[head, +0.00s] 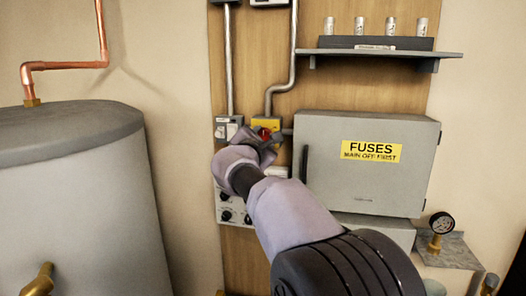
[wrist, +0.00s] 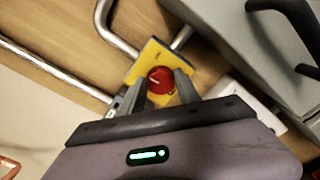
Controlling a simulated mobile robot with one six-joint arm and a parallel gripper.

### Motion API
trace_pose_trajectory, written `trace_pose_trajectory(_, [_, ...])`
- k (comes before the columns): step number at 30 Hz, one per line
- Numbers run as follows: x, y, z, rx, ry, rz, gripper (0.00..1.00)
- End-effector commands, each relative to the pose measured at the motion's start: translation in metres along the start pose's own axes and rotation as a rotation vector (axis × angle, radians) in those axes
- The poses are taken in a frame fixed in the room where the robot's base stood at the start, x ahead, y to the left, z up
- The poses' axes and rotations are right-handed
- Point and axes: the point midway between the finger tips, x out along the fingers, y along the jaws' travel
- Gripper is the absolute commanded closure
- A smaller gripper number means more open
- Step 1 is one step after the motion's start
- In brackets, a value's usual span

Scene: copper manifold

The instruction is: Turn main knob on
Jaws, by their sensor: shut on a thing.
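The main knob (wrist: 160,80) is a red round knob with a pale mark line, on a yellow plate (wrist: 150,57). In the wrist view my gripper (wrist: 162,84) has one finger on each side of the knob, shut on it. In the head view the red knob (head: 265,133) shows just above my gripper (head: 262,142), in front of the yellow switch box (head: 268,122). The fingers and wrist hide part of the box and the knob's lower side.
A grey fuse box (head: 368,185) labelled "FUSES MAIN OFF FIRST" stands close to the right. A grey tank (head: 75,195) is at the left. A panel with black knobs (head: 230,208) is below. Metal conduits (wrist: 115,28) run into the switch box. A shelf (head: 380,53) holds small cylinders above.

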Motion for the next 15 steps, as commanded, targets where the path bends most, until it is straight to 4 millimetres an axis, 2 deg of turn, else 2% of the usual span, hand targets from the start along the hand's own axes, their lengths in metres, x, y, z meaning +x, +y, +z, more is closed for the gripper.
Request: trace_pose_trajectory(15, [0.0, -0.0046, -0.0031, 0.483, -0.001, 0.001, 1.0])
